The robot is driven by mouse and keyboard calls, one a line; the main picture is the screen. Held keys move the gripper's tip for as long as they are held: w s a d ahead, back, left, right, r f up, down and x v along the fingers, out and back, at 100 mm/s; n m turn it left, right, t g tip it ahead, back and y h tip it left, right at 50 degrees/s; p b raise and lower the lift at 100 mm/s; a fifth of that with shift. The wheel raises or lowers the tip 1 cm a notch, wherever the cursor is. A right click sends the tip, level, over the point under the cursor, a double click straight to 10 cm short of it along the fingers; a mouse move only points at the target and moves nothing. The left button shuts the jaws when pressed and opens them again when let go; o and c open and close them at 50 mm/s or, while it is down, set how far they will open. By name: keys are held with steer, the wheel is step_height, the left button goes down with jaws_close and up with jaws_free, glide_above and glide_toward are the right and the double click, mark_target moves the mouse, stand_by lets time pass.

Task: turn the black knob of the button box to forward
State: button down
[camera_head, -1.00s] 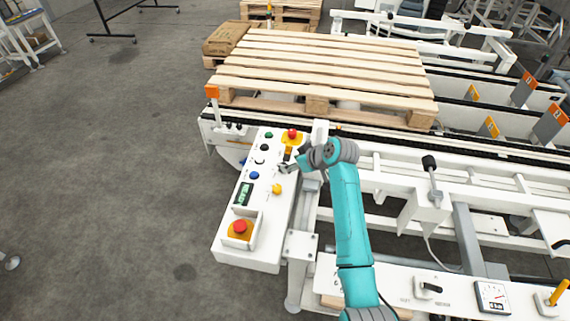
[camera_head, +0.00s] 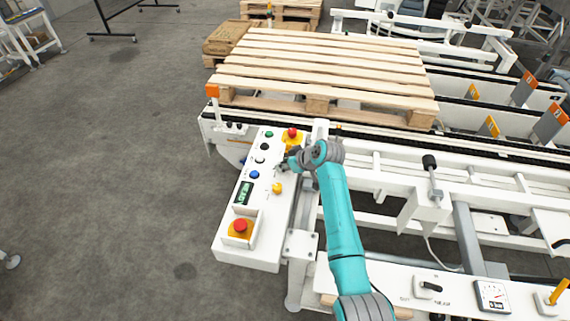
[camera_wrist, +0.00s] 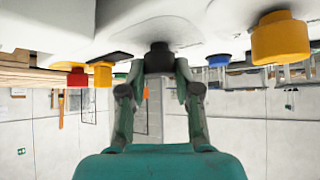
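The white button box (camera_head: 262,213) stands left of my arm in the head view. Its black knob (camera_wrist: 158,57) shows in the wrist view, upright in the picture between my two fingertips. My gripper (camera_wrist: 160,72) has its fingers apart, one on each side of the knob and very close to it. I cannot tell whether they touch it. In the head view my gripper (camera_head: 284,162) is low over the right side of the box top and hides the knob. The knob's pointing direction cannot be read.
Near the gripper are a red button (camera_head: 292,133), a yellow button (camera_head: 277,188) and a blue button (camera_head: 254,175). A red stop button (camera_head: 240,226) sits at the box's front end. A wooden pallet (camera_head: 330,70) lies on the conveyor behind.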

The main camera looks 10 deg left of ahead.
stand_by(0.3)
steer(key=m+t+h, duration=0.1)
steer(key=m, duration=0.1)
steer(key=m+t+h, duration=0.1)
steer(key=m, duration=0.1)
steer(key=shift+s+a+m+t, duration=0.2)
steer(key=shift+m+t, duration=0.1)
steer(key=m+t+h, duration=0.1)
steer(key=m+h, duration=0.2)
steer(key=m, duration=0.1)
steer(key=shift+m+h, duration=0.3)
steer(key=shift+h, duration=0.1)
steer(key=c, duration=0.8)
jaws_free()
